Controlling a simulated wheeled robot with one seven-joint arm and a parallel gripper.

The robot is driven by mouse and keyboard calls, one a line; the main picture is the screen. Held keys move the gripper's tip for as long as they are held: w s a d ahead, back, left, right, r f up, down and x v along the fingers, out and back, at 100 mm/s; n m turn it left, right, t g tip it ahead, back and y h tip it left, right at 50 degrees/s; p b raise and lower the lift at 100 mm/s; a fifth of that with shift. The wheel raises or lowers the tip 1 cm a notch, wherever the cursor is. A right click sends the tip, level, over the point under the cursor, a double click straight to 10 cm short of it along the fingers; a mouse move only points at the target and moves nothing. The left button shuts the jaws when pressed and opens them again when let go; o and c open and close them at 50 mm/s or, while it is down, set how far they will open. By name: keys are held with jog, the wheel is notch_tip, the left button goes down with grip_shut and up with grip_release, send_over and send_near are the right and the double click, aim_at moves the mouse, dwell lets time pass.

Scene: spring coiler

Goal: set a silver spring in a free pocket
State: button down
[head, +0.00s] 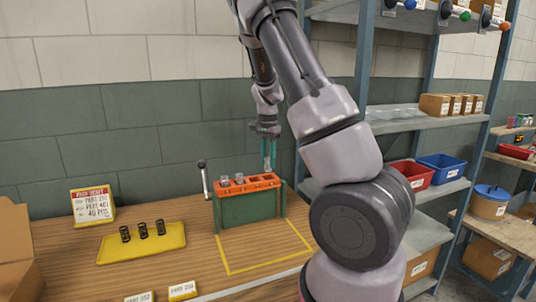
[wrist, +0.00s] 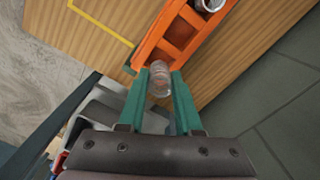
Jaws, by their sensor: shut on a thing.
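My gripper (head: 269,158) points down above the right end of the orange rack (head: 247,188), with green fingers. In the wrist view, my gripper (wrist: 160,90) is shut on a silver spring (wrist: 160,76), held between the fingertips close to the rack's near end. The spring is hard to make out in the head view. The rack tops a green stand and has a row of pockets. Two silver springs (head: 224,181) (head: 239,179) stand in its left pockets. The pockets toward the right end look empty. The wrist view shows one seated silver spring (wrist: 209,4) and empty pockets (wrist: 180,33).
A lever (head: 204,180) stands at the rack's left. A yellow tray (head: 120,252) holds three black springs (head: 143,230). A sign (head: 92,205) stands behind it. A yellow outline (head: 262,262) marks bare bench before the rack. Shelves (head: 400,123) with bins stand at the right.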

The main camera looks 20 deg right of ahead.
aim_at(268, 170)
jog(key=shift+f, duration=1.95)
jog(key=c, duration=0.5)
grip_release()
notch_tip(268, 170, up, 16)
jog(key=shift+f, duration=0.2)
jog(key=shift+s, duration=0.15)
